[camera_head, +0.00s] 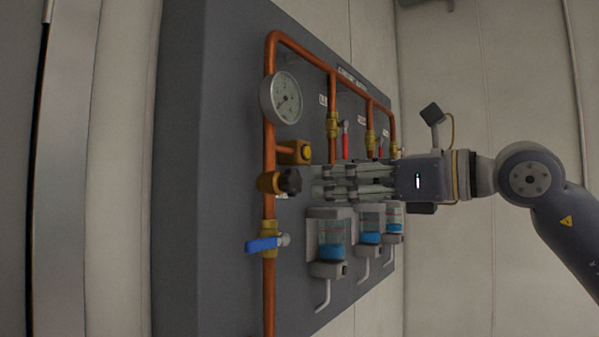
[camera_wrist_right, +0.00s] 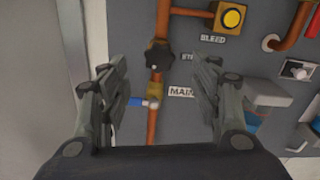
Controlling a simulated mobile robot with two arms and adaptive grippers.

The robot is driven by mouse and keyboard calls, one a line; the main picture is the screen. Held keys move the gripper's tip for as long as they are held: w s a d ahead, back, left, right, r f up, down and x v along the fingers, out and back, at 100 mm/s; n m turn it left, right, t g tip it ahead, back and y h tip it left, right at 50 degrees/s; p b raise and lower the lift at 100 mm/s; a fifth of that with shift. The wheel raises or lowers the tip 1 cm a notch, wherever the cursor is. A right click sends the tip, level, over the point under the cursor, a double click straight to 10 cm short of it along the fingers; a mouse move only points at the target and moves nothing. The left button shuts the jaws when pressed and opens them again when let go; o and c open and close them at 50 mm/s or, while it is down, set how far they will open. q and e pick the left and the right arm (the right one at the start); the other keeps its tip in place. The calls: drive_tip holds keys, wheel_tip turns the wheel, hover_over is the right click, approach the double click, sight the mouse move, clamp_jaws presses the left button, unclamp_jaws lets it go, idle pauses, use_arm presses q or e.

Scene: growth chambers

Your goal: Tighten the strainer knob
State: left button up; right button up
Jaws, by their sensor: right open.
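The strainer knob (camera_head: 290,181) is black and lobed, on a brass body set in the vertical copper pipe. It also shows in the right wrist view (camera_wrist_right: 158,57), beside a partly hidden label. My right gripper (camera_head: 320,182) points left with its fingers just right of the knob in the head view. In the right wrist view the gripper (camera_wrist_right: 163,72) is open, its fingers to either side of the knob and apart from it. Nothing is between the fingers' pads that I can see as held. My left gripper is not in view.
A blue-handled valve (camera_head: 264,244) sits below the knob and a yellow bleed button (camera_head: 303,151) above it. A round gauge (camera_head: 281,98) is higher on the pipe. Containers with blue liquid (camera_head: 331,240) hang below my gripper. Red-handled valves (camera_head: 346,141) are above it.

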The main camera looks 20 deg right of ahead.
sight(296, 180)
drive_tip(key=p+x, duration=0.1)
drive_tip(key=x, duration=0.4)
drive_tip(key=shift+w+a+p, duration=0.15)
drive_tip(key=shift+a+p, duration=0.05)
drive_tip(key=shift+p, duration=0.15)
drive_tip(key=shift+p+x, duration=0.3)
drive_tip(key=shift+x, duration=0.6)
drive_tip(key=shift+d+f, duration=0.1)
drive_tip(key=c, duration=0.9)
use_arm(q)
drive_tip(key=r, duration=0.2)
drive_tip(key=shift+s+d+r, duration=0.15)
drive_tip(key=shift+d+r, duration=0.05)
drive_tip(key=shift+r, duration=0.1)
use_arm(e)
drive_tip(key=shift+c, duration=0.9)
